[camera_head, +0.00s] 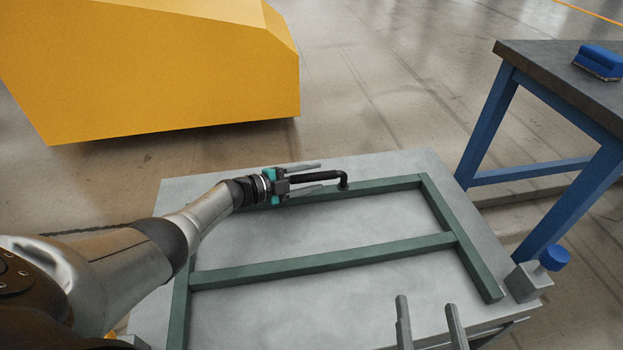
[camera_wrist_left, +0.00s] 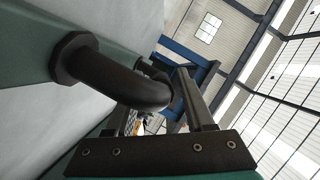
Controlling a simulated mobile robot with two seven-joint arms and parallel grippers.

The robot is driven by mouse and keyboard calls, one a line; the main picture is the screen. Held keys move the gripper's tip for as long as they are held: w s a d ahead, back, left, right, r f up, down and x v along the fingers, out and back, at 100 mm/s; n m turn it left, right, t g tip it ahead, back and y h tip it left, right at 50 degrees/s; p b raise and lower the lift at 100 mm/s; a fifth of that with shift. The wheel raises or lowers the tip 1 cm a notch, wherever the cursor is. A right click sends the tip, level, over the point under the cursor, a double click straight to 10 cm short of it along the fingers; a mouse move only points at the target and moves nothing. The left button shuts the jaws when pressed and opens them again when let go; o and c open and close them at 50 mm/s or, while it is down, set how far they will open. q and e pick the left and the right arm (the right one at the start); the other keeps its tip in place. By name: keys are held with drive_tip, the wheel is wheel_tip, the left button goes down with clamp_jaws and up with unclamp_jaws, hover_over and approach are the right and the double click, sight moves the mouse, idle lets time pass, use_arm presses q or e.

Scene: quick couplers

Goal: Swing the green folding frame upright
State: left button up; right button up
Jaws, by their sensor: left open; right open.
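The green folding frame (camera_head: 325,262) lies flat on a grey slab. A black bent handle (camera_head: 325,177) stands on its far bar and shows large in the left wrist view (camera_wrist_left: 120,80). My left gripper (camera_head: 320,176) is open at the handle, one finger on each side of its bar in the head view. Whether a finger touches the handle cannot be told. The frame's near left part is hidden behind my left arm. My right gripper (camera_head: 430,312) is open and empty at the bottom edge, near the frame's open near side.
The grey slab (camera_head: 400,160) has a block (camera_head: 527,282) with a blue knob (camera_head: 555,257) at its right corner. A workbench (camera_head: 560,70) with blue legs stands at the right, a blue brush (camera_head: 600,60) on it. A yellow housing (camera_head: 170,75) stands behind left.

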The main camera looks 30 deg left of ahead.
idle(0.3)
use_arm(q)
clamp_jaws()
idle(0.3)
idle(1.0)
